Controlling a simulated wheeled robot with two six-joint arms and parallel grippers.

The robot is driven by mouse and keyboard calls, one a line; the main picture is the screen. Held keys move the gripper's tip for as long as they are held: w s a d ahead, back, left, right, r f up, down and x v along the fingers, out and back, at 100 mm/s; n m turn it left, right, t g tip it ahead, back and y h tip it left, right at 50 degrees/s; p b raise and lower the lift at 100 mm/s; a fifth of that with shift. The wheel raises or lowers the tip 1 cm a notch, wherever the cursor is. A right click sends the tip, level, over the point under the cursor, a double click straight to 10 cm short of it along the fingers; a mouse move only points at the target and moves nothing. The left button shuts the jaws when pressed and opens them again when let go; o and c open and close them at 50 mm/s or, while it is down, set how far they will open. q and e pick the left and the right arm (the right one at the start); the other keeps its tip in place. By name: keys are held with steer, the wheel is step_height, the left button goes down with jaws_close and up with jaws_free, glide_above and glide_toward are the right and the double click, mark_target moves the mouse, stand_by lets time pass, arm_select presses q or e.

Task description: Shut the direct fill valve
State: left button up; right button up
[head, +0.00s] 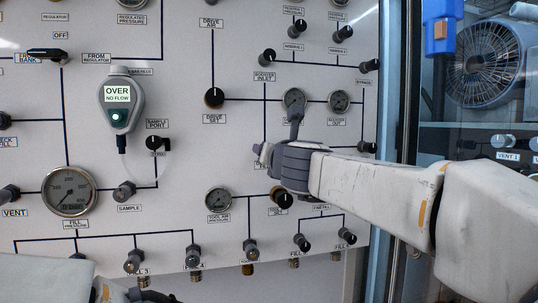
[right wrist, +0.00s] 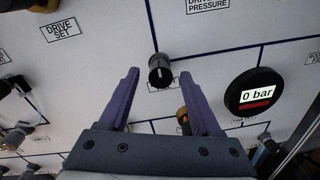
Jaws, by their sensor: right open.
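My right gripper (head: 264,152) is raised in front of the panel, right of centre in the head view. In the right wrist view, its two purple fingers (right wrist: 160,80) are open and apart. A dark round knob (right wrist: 160,70) with a pale pointer line shows between the fingertips, and neither finger visibly touches it. The label (right wrist: 162,86) below this knob is partly hidden and unreadable, so I cannot confirm it is the direct fill valve. In the head view my right gripper and arm hide this part of the panel. My left gripper (head: 150,296) barely shows at the bottom edge.
A "0 bar" display (right wrist: 255,93) is right of the knob, and a brass-coloured fitting (right wrist: 184,118) is below. Drive set knob (head: 214,98), round gauges (head: 294,100) and several bottom-row knobs (head: 249,245) project from the panel. A hanging meter (head: 121,103) reads "OVER NO FLOW".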

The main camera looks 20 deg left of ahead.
steer(key=b+v, duration=0.2)
steer(key=v, duration=0.7)
steer(key=shift+s+d, duration=0.15)
steer(key=shift+s, duration=0.2)
